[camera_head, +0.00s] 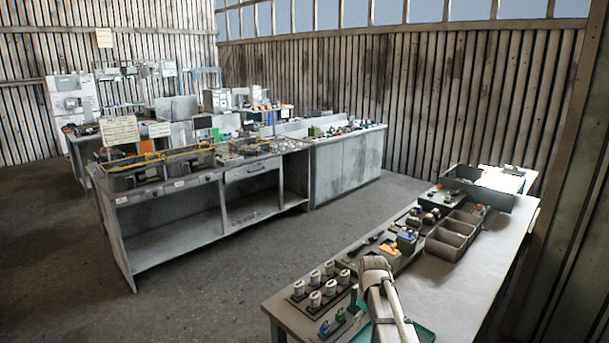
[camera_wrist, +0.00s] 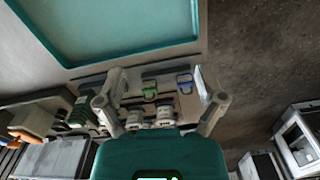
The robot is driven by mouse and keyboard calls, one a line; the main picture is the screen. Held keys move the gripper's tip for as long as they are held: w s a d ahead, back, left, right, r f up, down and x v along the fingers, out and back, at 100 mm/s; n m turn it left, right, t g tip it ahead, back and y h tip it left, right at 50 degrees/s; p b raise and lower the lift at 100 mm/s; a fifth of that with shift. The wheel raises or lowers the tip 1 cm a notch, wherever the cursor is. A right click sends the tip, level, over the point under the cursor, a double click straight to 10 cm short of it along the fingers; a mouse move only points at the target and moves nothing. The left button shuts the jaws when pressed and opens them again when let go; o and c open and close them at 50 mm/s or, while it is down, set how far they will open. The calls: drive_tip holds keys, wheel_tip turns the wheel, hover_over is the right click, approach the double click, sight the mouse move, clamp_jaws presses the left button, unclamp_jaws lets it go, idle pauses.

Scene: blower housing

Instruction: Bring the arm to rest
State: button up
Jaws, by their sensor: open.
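My gripper (camera_wrist: 157,84) shows in the wrist view with its two fingers spread wide apart, and nothing is held between them. Beyond the fingers lie a green part (camera_wrist: 149,92) and a blue part (camera_wrist: 184,84) on a dark plate, with white-topped cylinders nearer the gripper body. In the head view my arm rises at the lower middle, in front of the near workbench (camera_head: 441,292). The gripper itself cannot be made out there.
A teal tray (camera_wrist: 70,54) lies at the bench's near end. White cylinders (camera_head: 315,299) stand in a dark holder left of my arm. Grey bins (camera_head: 450,236) and small orange parts sit farther back. Open floor (camera_head: 225,270) separates this bench from the far workbenches (camera_head: 345,165).

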drive_tip(key=s+f+m+b, duration=0.3)
drive_tip(key=s+f, duration=0.1)
drive_tip(key=s, duration=0.4)
drive_tip(key=s+a+f+m+b, duration=0.1)
drive_tip(key=s+f+m+b, duration=0.2)
drive_tip(key=s, duration=0.6)
drive_tip(key=shift+a+f+m+b, duration=0.15)
drive_tip(key=shift+f+m+b, duration=0.25)
drive_tip(key=shift+b, duration=0.15)
drive_tip(key=c, duration=0.4)
drive_tip(key=shift+c, duration=0.2)
drive_tip(key=shift+w, duration=0.1)
